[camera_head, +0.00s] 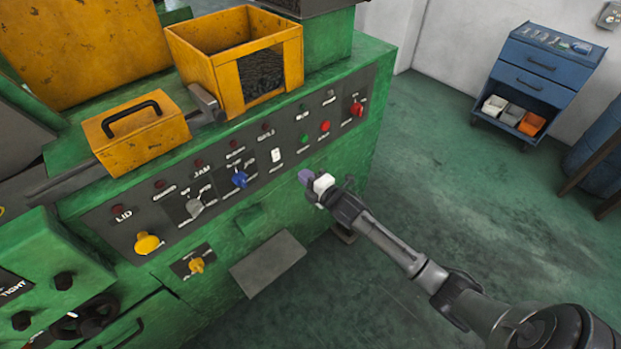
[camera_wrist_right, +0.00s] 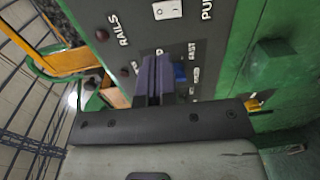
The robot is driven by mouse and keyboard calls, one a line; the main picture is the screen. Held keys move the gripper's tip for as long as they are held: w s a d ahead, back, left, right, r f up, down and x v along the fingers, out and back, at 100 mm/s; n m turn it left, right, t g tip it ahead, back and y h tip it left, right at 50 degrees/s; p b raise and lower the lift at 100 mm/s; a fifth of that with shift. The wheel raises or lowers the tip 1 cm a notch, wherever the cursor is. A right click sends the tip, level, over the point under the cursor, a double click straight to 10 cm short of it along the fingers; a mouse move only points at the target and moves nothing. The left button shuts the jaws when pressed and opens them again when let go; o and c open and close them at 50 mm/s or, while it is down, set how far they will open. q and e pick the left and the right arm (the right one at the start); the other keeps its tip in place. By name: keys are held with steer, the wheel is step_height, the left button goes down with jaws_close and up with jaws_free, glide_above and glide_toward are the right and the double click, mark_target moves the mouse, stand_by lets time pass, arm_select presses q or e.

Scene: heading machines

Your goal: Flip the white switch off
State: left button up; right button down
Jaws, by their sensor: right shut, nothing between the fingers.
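The white switch (camera_head: 276,155) is a small rocker on the dark control panel (camera_head: 222,190) of the green machine. It also shows at the top of the right wrist view (camera_wrist_right: 167,9), with part of it cut off by the frame edge. My right gripper (camera_head: 306,177) is in front of the panel, to the lower right of the switch in the head view. Its purple-grey fingers are shut with nothing between them; they also show in the right wrist view (camera_wrist_right: 155,72), pointing towards the panel below the switch. The fingers appear apart from the switch. My left gripper is not in view.
A blue knob (camera_head: 239,178), a grey knob (camera_head: 194,207) and a yellow knob (camera_head: 147,243) lie left of the switch. Green (camera_head: 303,138) and red (camera_head: 324,126) buttons lie to its right. A yellow bin (camera_head: 205,65) stands above the panel.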

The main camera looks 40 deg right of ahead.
steer(key=shift+s+r, duration=0.1)
steer(key=shift+s, duration=0.8)
